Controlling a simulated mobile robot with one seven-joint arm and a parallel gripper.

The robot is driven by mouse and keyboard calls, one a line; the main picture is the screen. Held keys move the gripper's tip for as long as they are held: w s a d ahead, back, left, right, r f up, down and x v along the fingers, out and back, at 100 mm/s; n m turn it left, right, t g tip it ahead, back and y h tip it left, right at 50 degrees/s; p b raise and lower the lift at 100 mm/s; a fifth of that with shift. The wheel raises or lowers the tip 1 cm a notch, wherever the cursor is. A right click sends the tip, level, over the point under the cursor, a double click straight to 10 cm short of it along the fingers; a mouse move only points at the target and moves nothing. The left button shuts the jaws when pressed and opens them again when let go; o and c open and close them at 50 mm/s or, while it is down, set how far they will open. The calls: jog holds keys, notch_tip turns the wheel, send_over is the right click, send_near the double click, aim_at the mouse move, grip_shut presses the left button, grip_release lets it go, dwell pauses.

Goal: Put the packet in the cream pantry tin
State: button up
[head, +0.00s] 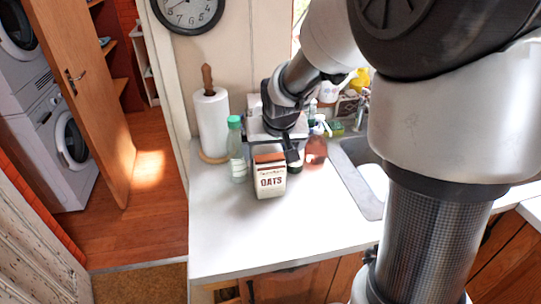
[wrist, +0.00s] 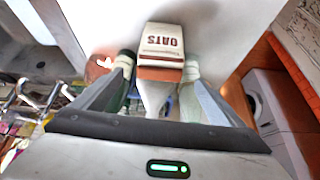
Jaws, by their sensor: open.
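The packet (head: 269,177) is a small white carton with a red-brown top and "OATS" on its front. It stands upright on the white counter. It also shows in the wrist view (wrist: 162,42), just beyond and between the fingertips. My gripper (head: 275,152) is open, right behind and above the packet in the head view. In the wrist view my gripper (wrist: 158,72) has its fingers spread on either side of the packet's top end; I cannot tell whether they touch it. I cannot make out a cream pantry tin in either view; my arm hides part of the counter's back.
A green-capped clear bottle (head: 237,150) and a paper towel roll (head: 210,122) stand left of the packet. A reddish bottle (head: 316,147) stands to its right, beside the sink (head: 358,160). The front of the counter (head: 255,235) is clear.

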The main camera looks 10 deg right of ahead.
jog(key=s+r, duration=1.1)
jog(key=s, duration=0.1)
jog(key=shift+s, duration=0.4)
jog(key=shift+o, duration=0.2)
jog(key=s, duration=1.2)
jog(key=shift+r+n, duration=0.25)
jog(key=shift+n, duration=0.15)
jog(key=w+r+g, duration=0.2)
jog(key=w+r, duration=0.3)
jog(key=w, duration=0.2)
jog(key=g+b, duration=0.2)
jog(key=g, duration=0.2)
send_over(269, 156)
notch_tip(269, 156, down, 3)
jog(key=f, duration=0.3)
jog(key=f+b, duration=0.1)
jog(key=f, duration=0.7)
jog(key=shift+s+a+f, duration=0.1)
jog(key=shift+s+f, duration=0.05)
jog(key=shift+s, duration=0.1)
jog(key=shift+w+f+b, duration=0.15)
jog(key=shift+f+b, duration=0.35)
jog(key=shift+f, duration=2.25)
